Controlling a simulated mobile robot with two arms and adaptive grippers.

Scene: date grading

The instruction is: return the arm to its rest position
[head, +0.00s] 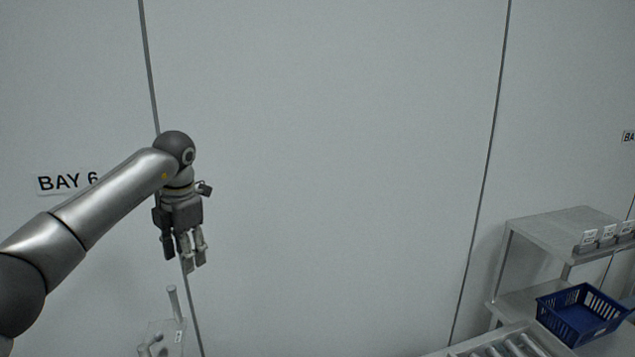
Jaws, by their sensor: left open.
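My left arm reaches in from the left edge of the head view, bent at its dark wrist joint. My left gripper (185,262) hangs below it, fingers pointing down, open with nothing between the fingers. It is in front of the pale wall, above a small clear or pale object with an upright post (174,303) at the bottom edge. The gripper appears apart from that post. My right gripper does not show.
A metal shelf stand (565,232) with small labelled cards is at the right. A blue basket (582,314) sits low at the right, beside a roller conveyor (505,345). A "BAY 6" sign (66,181) is on the wall. The middle is clear.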

